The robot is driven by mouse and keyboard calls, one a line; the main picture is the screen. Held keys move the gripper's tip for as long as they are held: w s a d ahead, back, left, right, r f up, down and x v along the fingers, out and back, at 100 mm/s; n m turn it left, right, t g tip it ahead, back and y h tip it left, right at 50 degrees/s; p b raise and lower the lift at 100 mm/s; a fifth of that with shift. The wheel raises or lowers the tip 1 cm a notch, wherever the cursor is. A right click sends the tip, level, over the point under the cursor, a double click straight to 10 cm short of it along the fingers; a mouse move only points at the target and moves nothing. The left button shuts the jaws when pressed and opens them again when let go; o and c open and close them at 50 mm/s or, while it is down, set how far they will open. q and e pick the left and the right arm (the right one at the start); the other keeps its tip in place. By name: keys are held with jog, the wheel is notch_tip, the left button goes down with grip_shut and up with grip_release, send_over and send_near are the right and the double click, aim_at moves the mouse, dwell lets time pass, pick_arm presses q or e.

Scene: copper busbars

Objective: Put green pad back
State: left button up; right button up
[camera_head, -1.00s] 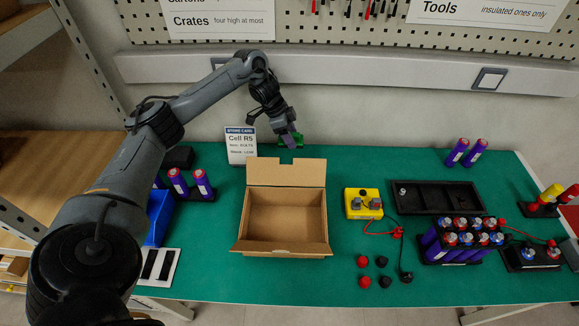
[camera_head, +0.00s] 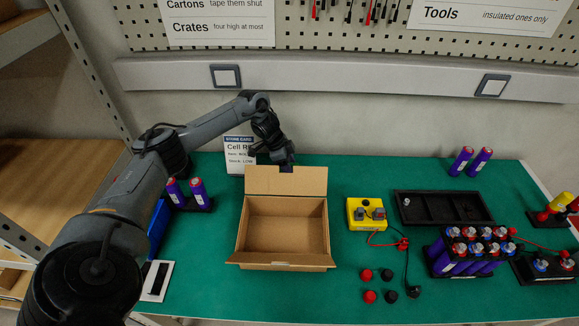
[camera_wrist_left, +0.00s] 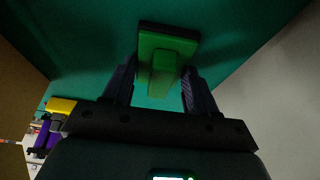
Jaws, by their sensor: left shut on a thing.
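The green pad (camera_wrist_left: 160,62) shows in the left wrist view as a green block with a raised grip and a dark edge, over the green table mat. My left gripper (camera_wrist_left: 159,70) is shut on its raised grip, one finger on each side. In the head view my left gripper (camera_head: 286,166) is just behind the raised back flap of the open cardboard box (camera_head: 285,260). The pad is hidden there by the gripper and flap. I cannot tell whether the pad touches the mat. My right gripper is not in view.
A store card (camera_head: 238,155) stands left of the gripper. A blue bin (camera_head: 156,222) and a white-and-black plate (camera_head: 156,281) are at left, partly behind my arm. A yellow box (camera_head: 366,214) and black tray (camera_head: 443,208) stand right.

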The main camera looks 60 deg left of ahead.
pick_arm(q)
jog(key=o, duration=0.9)
jog(key=shift+o, duration=0.2)
jog(key=shift+a+r, duration=0.1)
jog(key=shift+r, duration=0.25)
jog(key=p+v, duration=0.3)
jog(key=v, duration=0.8)
jog(key=shift+r, duration=0.25)
jog(key=shift+s, duration=0.1)
